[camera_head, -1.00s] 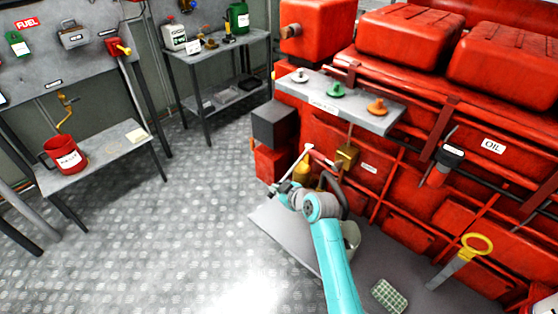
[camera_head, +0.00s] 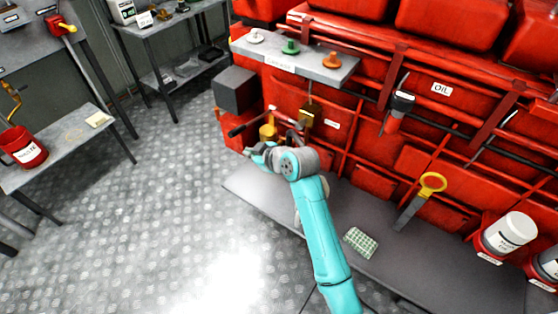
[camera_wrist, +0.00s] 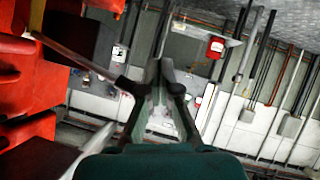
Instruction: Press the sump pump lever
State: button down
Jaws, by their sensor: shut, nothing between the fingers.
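The sump pump lever (camera_head: 252,122) is a thin rod with a dark grip, reaching left from a brass pump body (camera_head: 268,133) low on the red engine. In the wrist view the lever (camera_wrist: 75,58) comes in from the upper left, its dark end close beside my gripper's left finger. I cannot tell whether they touch. My gripper (camera_head: 252,151) is shut and empty, just below and in front of the lever in the head view. It also shows in the wrist view (camera_wrist: 162,66). My arm partly covers the area beside the pump.
A dark box (camera_head: 235,90) sits above left of the lever. A grey shelf with coloured knobs (camera_head: 290,60) is above it. The floor (camera_head: 150,210) is clear on the left.

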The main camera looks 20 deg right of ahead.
jog(key=v, duration=1.4)
jog(key=shift+s+r, duration=0.25)
jog(key=shift+s, duration=0.1)
jog(key=shift+w+a, duration=0.1)
jog(key=shift+a, duration=0.05)
jog(key=w+d+r+m+g+y, duration=0.1)
jog(key=w+d+r, duration=0.1)
jog(key=d+r, duration=0.2)
jog(key=w+d+r+m+g+y, duration=0.1)
jog(key=w+d+r+m+y, duration=0.1)
jog(key=d+r, duration=0.3)
jog(key=shift+w+r+g, duration=0.3)
jog(key=shift+w+r, duration=0.3)
jog(key=shift+r, duration=1.55)
jog(key=shift+a, duration=0.1)
jog(key=s+f+x, duration=0.1)
jog(key=x, duration=2.2)
jog(key=shift+s+f, duration=0.35)
jog(key=shift+f, duration=0.05)
